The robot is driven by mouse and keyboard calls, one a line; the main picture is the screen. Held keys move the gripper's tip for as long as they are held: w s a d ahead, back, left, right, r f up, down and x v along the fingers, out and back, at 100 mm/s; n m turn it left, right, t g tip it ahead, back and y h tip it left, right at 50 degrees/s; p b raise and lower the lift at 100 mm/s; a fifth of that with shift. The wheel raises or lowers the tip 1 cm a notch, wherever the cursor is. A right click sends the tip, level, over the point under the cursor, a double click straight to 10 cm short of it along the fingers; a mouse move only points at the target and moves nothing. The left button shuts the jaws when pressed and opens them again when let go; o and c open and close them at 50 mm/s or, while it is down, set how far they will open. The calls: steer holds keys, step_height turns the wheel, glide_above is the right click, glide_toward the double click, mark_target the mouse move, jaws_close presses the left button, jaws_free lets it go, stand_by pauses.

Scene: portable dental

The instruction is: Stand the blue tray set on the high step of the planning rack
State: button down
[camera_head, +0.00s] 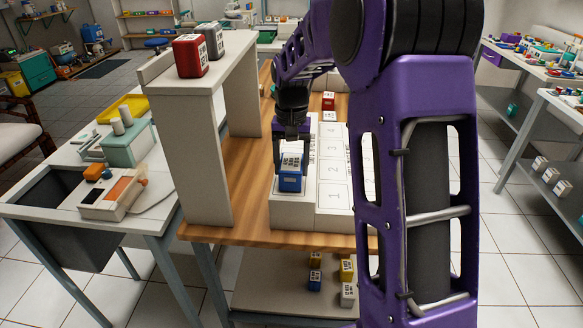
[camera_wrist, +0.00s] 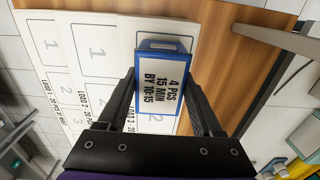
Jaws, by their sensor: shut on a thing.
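The blue tray set (camera_head: 290,182) is a small upright blue block with a white printed label. In the wrist view the tray set (camera_wrist: 164,72) sits between my fingers, its label reading "4 PCS 15 MIN BY 10:15". My gripper (camera_head: 291,150) is shut on it from above. The planning rack (camera_head: 334,215) is white, stepped, with numbered slots and load labels; it also shows in the wrist view (camera_wrist: 90,28). The tray set is over the rack's raised left step (camera_head: 291,210), near its front end. I cannot tell whether it touches the step. My arm hides the rack's right side.
A white bridge shelf (camera_head: 200,150) stands left of the rack, with a red box (camera_head: 190,56) and a grey box (camera_head: 210,40) on top. Red blocks (camera_head: 329,101) stand at the rack's back. Several small blocks lie on the shelf (camera_head: 265,290) below the wooden table (camera_head: 240,170).

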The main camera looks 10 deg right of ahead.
mark_target(291, 162)
steer(key=shift+f, duration=0.2)
steer(key=shift+f, duration=0.15)
steer(key=shift+c, duration=0.2)
jaws_free()
step_height(291, 162, up, 12)
steer(key=p, duration=0.2)
steer(key=shift+r, duration=0.2)
